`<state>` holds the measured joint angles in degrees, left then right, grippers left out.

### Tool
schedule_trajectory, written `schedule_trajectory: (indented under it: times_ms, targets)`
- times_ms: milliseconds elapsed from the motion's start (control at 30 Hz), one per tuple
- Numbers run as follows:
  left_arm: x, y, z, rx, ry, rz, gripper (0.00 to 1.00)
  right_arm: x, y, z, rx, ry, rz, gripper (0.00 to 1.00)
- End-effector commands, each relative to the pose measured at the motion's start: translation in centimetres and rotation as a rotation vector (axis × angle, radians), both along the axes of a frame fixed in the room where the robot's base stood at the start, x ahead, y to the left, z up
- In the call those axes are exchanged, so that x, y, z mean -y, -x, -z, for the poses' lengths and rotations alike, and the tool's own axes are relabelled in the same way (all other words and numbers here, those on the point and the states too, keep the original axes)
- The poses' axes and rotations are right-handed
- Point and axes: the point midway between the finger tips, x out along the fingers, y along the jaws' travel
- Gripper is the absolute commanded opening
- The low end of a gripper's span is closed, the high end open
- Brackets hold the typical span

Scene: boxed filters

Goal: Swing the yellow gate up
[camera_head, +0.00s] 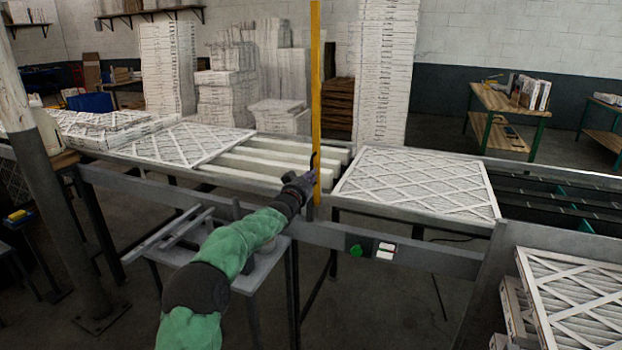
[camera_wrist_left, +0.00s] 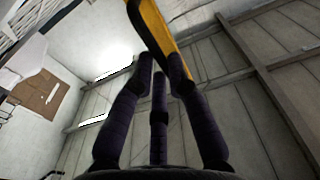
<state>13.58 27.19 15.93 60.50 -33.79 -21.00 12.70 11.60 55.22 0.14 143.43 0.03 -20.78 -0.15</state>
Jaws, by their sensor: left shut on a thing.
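The yellow gate (camera_head: 315,85) is a long, narrow bar standing upright over the conveyor line, its top running out of the picture. Its lower end is at the conveyor's near rail. My left gripper (camera_head: 308,183) is at the lower part of the bar, shut on it. In the left wrist view the dark fingers (camera_wrist_left: 162,70) are at the yellow bar (camera_wrist_left: 150,22), which runs up from them. The fingers hide part of the bar. My right gripper is not in view.
Framed filters lie on the conveyor either side of the gate, one at right (camera_head: 418,186) and one at left (camera_head: 185,144). A grey stand (camera_head: 262,268) is below my arm. A post (camera_head: 45,170) stands at left. Stacked filter boxes (camera_head: 385,75) stand behind.

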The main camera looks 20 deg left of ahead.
Motion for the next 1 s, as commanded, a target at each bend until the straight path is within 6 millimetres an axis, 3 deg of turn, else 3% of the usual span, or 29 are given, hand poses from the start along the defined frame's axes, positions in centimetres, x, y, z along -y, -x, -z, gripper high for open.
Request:
schedule_trajectory:
  times_ms: [100, 133, 200, 667, 1000]
  targets:
    - [0.0, 0.0, 0.3, -0.004, 0.001, 0.000, 0.00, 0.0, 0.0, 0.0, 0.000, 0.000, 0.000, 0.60]
    - [0.0, 0.0, 0.3, -0.004, 0.001, 0.000, 0.19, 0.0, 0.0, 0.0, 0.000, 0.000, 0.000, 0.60]
    - [0.0, 0.0, 0.3, -0.005, 0.001, 0.000, 0.39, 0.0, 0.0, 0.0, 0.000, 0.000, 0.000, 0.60]
    - [0.0, 0.4, 0.1, -0.002, 0.001, 0.000, 0.40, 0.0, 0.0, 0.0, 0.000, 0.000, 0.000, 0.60]
    - [0.2, 4.2, 0.3, -0.003, 0.000, -0.001, 0.40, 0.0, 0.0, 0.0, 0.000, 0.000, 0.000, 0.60]
